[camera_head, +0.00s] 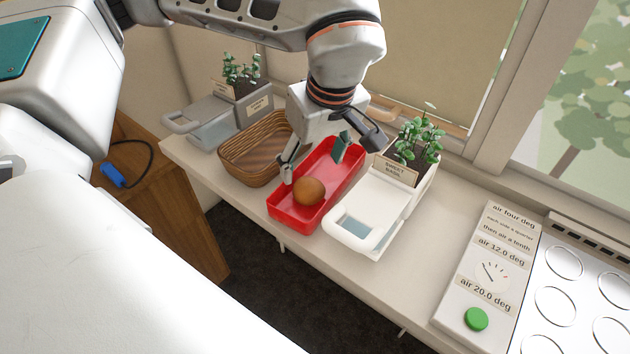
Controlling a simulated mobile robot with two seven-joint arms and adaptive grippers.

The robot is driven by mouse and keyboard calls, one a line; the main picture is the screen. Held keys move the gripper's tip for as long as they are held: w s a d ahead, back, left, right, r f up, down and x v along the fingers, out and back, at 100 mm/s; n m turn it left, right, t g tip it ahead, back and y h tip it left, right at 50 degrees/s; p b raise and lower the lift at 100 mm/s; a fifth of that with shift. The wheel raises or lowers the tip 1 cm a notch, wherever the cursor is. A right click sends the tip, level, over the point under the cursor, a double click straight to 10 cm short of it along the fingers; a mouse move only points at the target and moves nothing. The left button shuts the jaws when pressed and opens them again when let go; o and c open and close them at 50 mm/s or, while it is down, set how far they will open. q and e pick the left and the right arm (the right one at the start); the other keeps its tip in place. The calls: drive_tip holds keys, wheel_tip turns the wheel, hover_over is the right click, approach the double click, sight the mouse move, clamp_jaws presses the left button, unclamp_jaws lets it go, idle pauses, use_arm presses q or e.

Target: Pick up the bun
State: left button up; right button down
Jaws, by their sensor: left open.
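A round brown bun (309,191) lies in the near end of a red tray (283,219) on the counter. My left gripper (318,165) is above the tray, with its fingers spread wide. One finger is at the tray's left side, close to the bun; the other is toward the tray's far right side. Nothing is held between the fingers. I cannot tell whether the left finger touches the bun or the tray. My right gripper is not in view.
A wicker basket (243,161) stands left of the tray. A white planter box (365,219) with a sweet basil plant (420,140) stands close on the right. A grey planter (206,117) is at the far left. A cooker panel with a green button (476,319) is at the right.

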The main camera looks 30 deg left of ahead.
sight(308, 184)
use_arm(q)
drive_tip(key=shift+s+a+f, duration=0.15)
drive_tip(key=shift+a+f, duration=0.05)
drive_tip(key=shift+f, duration=0.7)
drive_tip(key=shift+x, duration=2.4)
drive_tip(key=shift+d, duration=0.2)
drive_tip(key=c, duration=1.1)
